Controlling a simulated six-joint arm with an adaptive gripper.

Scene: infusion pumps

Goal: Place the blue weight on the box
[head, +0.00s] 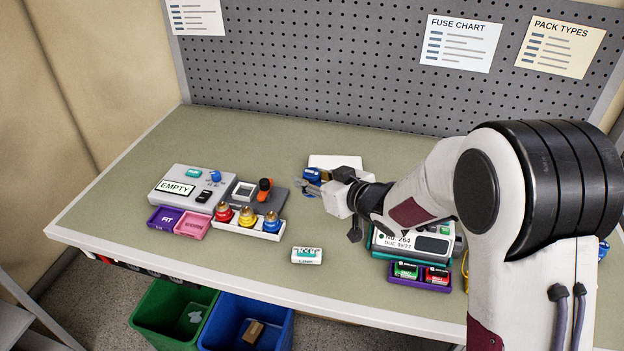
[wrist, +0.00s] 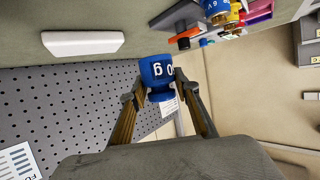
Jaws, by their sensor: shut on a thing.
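The blue weight (head: 312,175) is held in my gripper (head: 318,187) over the back middle of the bench. In the wrist view the weight (wrist: 158,72) sits between the two fingertips of my gripper (wrist: 155,88), with white lettering facing the camera. A flat white box-like block (head: 335,162) lies on the bench just behind my gripper, partly hidden by it. It also shows at the upper left of the wrist view (wrist: 83,43), apart from the weight. I cannot tell for sure that this block is the box.
A grey unit marked EMPTY (head: 182,188), a white holder with red, yellow and blue capped parts (head: 258,232), and purple (head: 165,218) and pink trays stand left. A small white labelled piece (head: 307,256) lies in front. A labelled device (head: 412,243) stands right, beneath my arm.

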